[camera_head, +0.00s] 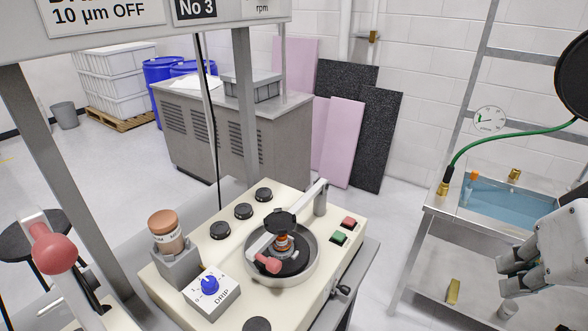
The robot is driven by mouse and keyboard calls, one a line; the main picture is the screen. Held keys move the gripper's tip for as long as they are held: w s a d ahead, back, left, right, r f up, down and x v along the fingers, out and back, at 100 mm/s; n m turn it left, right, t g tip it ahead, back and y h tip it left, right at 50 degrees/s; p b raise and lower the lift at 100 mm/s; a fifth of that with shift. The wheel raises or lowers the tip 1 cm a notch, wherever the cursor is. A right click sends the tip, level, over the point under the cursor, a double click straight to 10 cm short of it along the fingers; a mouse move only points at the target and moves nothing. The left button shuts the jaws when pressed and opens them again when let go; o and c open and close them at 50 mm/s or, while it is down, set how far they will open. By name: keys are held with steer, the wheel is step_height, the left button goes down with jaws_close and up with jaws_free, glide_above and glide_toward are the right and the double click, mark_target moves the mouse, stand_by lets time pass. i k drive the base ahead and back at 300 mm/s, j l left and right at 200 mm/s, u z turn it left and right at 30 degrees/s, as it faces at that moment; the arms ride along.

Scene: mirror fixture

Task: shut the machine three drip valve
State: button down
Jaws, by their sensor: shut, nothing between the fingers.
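The drip valve is a blue knob (209,285) on a white box labelled DRIP (223,298), at the front left of a cream machine (290,312). The knob has small marks around it, and its exact setting is too small to read. A brown-capped bottle (165,235) stands in a grey holder just behind the box. A sign reading No 3 (196,9) hangs above the machine. My gripper (508,276) is at the right edge, shut and empty, well to the right of the valve and apart from it.
The machine carries a round bowl (314,262) with a jointed arm over it, black knobs, and green and red buttons (348,222). A grey post (62,180) and a red ball handle (52,253) stand left. A bench with a blue water basin (515,205) is near my gripper.

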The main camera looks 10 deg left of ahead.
mark_target(209, 285)
steer(key=u, duration=1.25)
steer(key=z, duration=1.3)
steer(key=k+u, duration=0.1)
steer(key=u, duration=0.3)
steer(key=k+u, duration=0.1)
steer(key=u, duration=0.35)
steer(key=k+u, duration=0.15)
steer(key=u, duration=0.25)
steer(key=i+l+u, duration=0.4)
steer(key=l, duration=0.4)
steer(key=i+j, duration=0.05)
steer(key=i, duration=0.05)
